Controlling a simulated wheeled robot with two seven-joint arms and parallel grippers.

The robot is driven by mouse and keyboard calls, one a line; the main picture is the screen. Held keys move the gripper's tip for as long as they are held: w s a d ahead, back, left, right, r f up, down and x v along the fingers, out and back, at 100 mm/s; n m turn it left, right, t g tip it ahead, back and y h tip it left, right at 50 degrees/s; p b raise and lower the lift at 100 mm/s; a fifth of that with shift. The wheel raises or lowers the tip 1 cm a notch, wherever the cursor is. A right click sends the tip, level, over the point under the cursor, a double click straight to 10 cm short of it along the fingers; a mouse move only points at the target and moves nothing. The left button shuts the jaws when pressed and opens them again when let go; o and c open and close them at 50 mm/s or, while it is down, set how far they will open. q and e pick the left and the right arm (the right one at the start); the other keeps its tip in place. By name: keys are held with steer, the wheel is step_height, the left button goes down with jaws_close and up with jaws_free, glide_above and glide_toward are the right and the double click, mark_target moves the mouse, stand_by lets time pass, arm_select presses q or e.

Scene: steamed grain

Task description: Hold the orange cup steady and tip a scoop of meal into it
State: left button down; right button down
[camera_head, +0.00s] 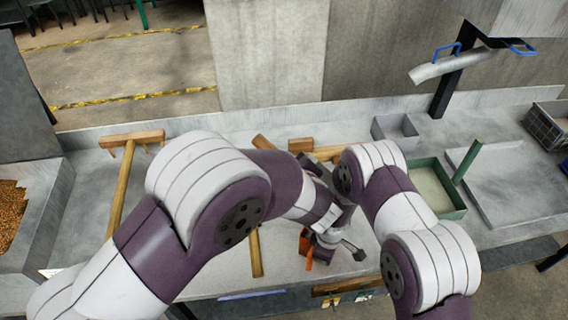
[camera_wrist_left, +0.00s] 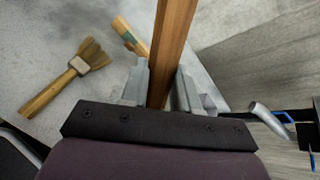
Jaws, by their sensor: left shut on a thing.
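My left gripper (camera_wrist_left: 160,92) is shut on a long brown wooden piece, which stands up between its two grey fingers in the left wrist view (camera_wrist_left: 172,45). In the head view the left arm reaches in to the middle of the bench, where its end is crowded by the right arm. A small orange thing (camera_head: 306,248) shows beside grey gripper parts there; I cannot tell whether it is the cup. I cannot make out a scoop of meal.
A tray of brown grain (camera_head: 12,212) is at the far left. A wooden rake (camera_head: 118,200) lies on the bench. A green tray (camera_head: 455,213) stands to the right. A brush (camera_wrist_left: 75,70) lies at left in the left wrist view.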

arm_select(q)
step_height(320, 180, up, 6)
steer(key=shift+r, duration=0.1)
arm_select(e)
steer(key=c, duration=1.2)
jaws_free()
steer(key=shift+o, duration=0.2)
step_height(320, 180, up, 12)
steer(key=shift+r, duration=0.15)
arm_select(q)
steer(key=shift+w, duration=0.1)
arm_select(e)
steer(key=s+d+r+m, duration=0.9)
steer(key=s+r+m, duration=0.2)
steer(key=r+m, duration=0.2)
steer(key=shift+s+r+t, duration=0.35)
steer(key=shift+r+t, duration=0.05)
steer(key=shift+r, duration=0.25)
steer(key=shift+d, duration=0.1)
